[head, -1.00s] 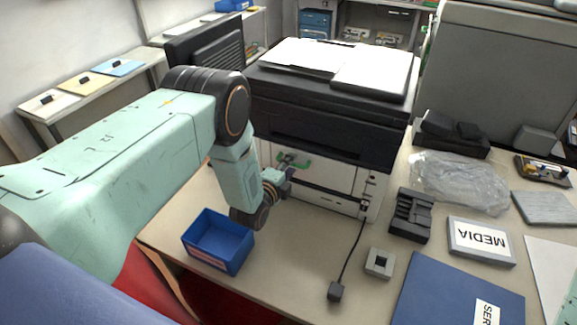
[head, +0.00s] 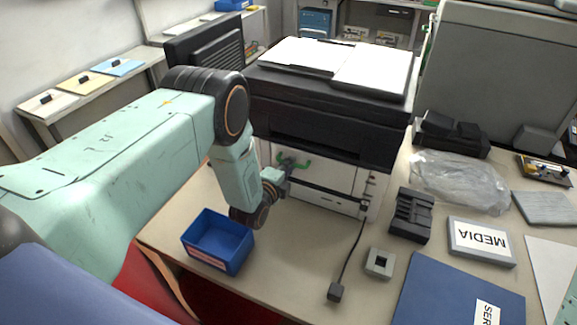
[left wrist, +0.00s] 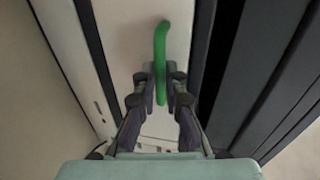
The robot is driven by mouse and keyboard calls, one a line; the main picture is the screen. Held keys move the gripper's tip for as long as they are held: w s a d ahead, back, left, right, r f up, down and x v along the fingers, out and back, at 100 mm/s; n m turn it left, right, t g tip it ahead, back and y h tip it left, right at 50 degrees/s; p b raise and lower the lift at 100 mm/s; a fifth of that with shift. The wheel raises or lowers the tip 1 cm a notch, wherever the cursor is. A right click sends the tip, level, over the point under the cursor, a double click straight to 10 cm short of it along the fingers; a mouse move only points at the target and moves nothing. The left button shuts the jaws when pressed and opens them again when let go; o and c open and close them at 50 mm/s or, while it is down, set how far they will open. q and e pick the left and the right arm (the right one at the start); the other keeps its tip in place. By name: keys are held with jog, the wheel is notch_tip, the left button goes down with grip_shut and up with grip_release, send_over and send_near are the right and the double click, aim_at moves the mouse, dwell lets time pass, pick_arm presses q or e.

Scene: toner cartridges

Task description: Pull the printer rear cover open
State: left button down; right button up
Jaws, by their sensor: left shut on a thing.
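The printer (head: 325,115) stands on the table, with a black upper body and a white lower panel, the rear cover (head: 335,183), facing me. A green handle (head: 305,163) sticks out near the upper left of the cover. In the left wrist view the green handle (left wrist: 160,45) runs down between the fingers. My left gripper (head: 284,172) is shut on the handle, and its fingers (left wrist: 161,88) press it from both sides in the left wrist view. The cover looks upright; any gap at its edge is too small to tell. My right gripper is not in view.
A blue open bin (head: 238,262) stands in front of the printer, below my left wrist. A black cable with a plug (head: 335,291) hangs from the printer's right side. A black slotted block (head: 411,214), a grey square part (head: 379,263) and a MEDIA box (head: 481,240) lie to the right.

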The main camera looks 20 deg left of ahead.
pick_arm(q)
jog(key=s+f+t+b, duration=0.2)
jog(key=s+f+b, duration=0.2)
jog(key=b, duration=0.2)
jog(key=shift+s+t, duration=0.25)
jog(key=shift+t, duration=0.15)
dwell(0.4)
jog(key=shift+f, duration=0.15)
dwell(0.4)
